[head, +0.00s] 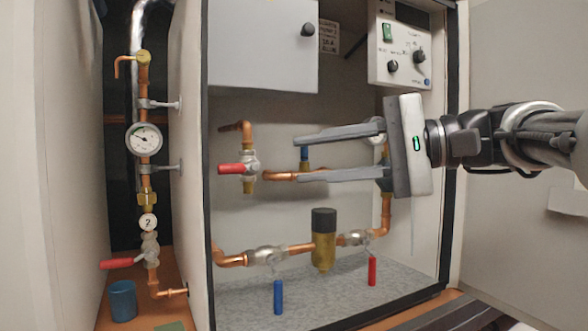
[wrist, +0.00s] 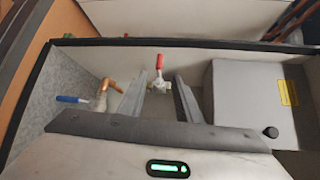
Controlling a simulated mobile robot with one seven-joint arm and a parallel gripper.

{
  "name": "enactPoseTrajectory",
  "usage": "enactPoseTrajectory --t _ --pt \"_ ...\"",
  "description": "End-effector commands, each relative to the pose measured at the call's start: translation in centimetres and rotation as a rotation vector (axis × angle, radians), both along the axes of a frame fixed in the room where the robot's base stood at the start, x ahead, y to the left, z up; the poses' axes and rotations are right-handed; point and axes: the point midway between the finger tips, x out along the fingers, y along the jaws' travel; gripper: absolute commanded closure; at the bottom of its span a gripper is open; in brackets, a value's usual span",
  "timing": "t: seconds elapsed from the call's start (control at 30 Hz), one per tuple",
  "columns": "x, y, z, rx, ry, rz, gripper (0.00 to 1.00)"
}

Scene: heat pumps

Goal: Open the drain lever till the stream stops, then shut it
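A red lever (head: 231,169) sits level on a valve with a copper elbow above and a short brass outlet below, inside the cabinet. It also shows in the wrist view (wrist: 160,62), ahead of and between my fingers. Another red lever (head: 116,264) is on the left pipe column, near a blue cup (head: 122,300). No label tells me which is the drain lever. My gripper (head: 297,159) is open and empty, its fingers pointing left, apart from the red lever in the cabinet. No clear water stream shows; a thin pale vertical line below my gripper is unclear.
A hanging blue lever (head: 278,297) and a hanging red lever (head: 372,271) flank the brass filter body (head: 323,240) low in the cabinet. A white box (head: 262,45) and a control panel (head: 399,50) are above. A gauge (head: 144,139) is on the left column.

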Motion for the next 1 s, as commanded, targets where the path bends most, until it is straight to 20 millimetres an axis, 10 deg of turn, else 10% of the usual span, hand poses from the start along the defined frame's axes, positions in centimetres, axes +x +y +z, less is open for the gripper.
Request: enactPoseTrajectory --t 0.5,1.0 --pt "2.4 10.7 -1.5 -0.002 0.001 0.002 0.69" --pt "3.1 13.6 -2.0 -0.002 -0.001 -0.002 0.69"
